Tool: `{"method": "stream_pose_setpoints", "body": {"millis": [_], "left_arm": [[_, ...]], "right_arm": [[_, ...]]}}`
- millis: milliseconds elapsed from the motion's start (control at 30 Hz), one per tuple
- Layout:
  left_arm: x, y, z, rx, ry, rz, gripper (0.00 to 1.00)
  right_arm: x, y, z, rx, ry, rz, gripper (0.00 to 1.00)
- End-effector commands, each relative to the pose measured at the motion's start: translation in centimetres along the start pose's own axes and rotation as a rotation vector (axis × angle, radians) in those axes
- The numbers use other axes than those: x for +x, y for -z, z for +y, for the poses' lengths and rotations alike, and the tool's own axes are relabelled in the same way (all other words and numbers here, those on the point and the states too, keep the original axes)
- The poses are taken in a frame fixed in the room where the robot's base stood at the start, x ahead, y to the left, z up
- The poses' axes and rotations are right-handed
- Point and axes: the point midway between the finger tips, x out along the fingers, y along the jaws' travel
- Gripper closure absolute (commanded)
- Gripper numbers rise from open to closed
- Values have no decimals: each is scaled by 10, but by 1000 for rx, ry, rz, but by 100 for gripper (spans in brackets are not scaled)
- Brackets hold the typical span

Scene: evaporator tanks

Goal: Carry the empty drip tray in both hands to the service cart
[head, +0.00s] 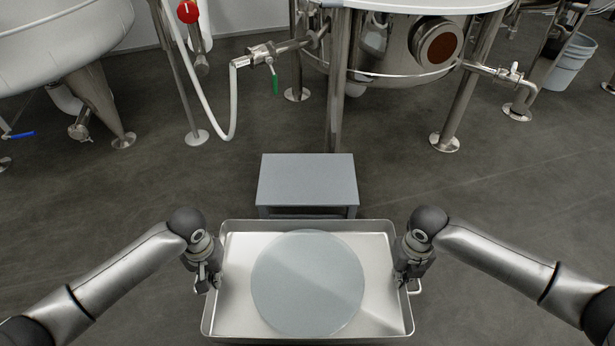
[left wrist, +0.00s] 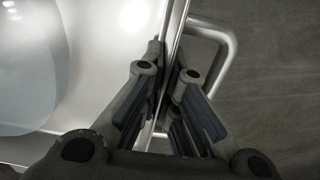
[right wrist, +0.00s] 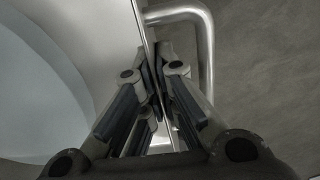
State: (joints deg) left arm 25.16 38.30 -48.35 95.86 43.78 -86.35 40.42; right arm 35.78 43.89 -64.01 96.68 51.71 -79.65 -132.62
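The drip tray (head: 232,325) is a shallow rectangular metal pan in front of me, level as far as I can see. A flat, pale blue-grey round shape (head: 307,283) covers much of its floor; I cannot tell if it is liquid or a disc. My left gripper (head: 208,282) is at the tray's left wall and my right gripper (head: 405,278) at its right wall. In the left wrist view the fingers (left wrist: 168,60) close around the wall beside a loop handle (left wrist: 225,55). The right wrist view shows the same grip (right wrist: 158,62). No service cart is identifiable.
A low grey stand (head: 307,180) is just beyond the tray. Steel tank legs (head: 455,110) with round feet, a hanging white hose (head: 228,110) and a green-handled valve (head: 275,80) are farther back. A bucket (head: 570,62) is at far right. Floor on both sides is clear.

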Motion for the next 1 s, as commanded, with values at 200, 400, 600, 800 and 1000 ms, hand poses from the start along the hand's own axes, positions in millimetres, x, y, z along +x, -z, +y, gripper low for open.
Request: {"method": "stream_pose_setpoints", "body": {"millis": [200, 400, 600, 800, 1000], "left_arm": [[-6, 4, 0, -1, 0, 9, 100], [-15, 4, 0, -1, 0, 9, 100], [-34, 4, 0, -1, 0, 9, 100], [-55, 4, 0, -1, 0, 9, 100], [-67, 4, 0, -1, 0, 9, 100]], "right_arm": [[-6, -4, 0, 2, -1, -10, 100], [-15, -4, 0, 2, -1, -10, 100], [-34, -4, 0, 2, -1, -10, 100], [-55, -4, 0, 2, -1, -9, 100], [-67, -4, 0, 2, -1, -9, 100]]}}
